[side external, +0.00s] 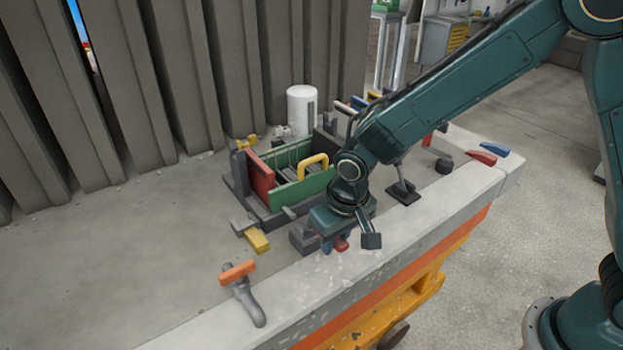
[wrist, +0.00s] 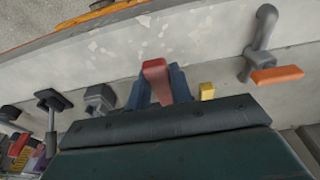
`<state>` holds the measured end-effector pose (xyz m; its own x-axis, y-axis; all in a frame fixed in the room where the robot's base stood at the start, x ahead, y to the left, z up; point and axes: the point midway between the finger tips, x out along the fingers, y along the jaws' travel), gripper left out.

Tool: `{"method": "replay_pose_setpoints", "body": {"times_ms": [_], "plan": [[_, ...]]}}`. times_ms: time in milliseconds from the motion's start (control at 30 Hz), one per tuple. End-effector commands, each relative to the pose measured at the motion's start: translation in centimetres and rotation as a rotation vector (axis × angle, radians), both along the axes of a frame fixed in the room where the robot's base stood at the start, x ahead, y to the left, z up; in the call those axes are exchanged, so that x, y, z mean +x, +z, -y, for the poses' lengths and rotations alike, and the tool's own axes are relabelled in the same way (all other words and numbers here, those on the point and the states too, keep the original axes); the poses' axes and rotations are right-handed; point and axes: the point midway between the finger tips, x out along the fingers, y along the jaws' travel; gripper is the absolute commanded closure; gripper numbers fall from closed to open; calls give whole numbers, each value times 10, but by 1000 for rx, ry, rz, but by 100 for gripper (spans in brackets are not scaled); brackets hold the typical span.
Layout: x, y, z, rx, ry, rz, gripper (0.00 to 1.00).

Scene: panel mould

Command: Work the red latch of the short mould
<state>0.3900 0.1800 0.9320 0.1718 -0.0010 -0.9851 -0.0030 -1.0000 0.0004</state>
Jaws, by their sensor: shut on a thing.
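The red latch (wrist: 157,76) shows in the wrist view as a red handle between my gripper's two blue fingers. My gripper (wrist: 160,87) is shut on it. In the side view my gripper (side external: 335,245) is low over the front of the concrete table, and only a small red part of the latch (side external: 342,243) shows beside a blue finger. A mould (side external: 305,188) with green and red panels and a yellow handle stands just behind my gripper. My wrist hides the latch's base and part of the mould's near right side.
A grey clamp with an orange handle (side external: 238,272) stands at the front left. A yellow-ended block (side external: 257,240) sits before the mould. A white cylinder (side external: 301,110) stands behind it. Other clamps and a red piece (side external: 481,157) are to the right. The table's left part is bare.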

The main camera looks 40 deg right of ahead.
Motion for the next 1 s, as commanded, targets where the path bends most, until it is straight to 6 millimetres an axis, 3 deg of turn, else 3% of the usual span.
{"method": "replay_pose_setpoints", "body": {"times_ms": [600,1000], "plan": [[-10,-25,0,-1,2,217,100],[-11,-27,0,1,2,246,100]]}}
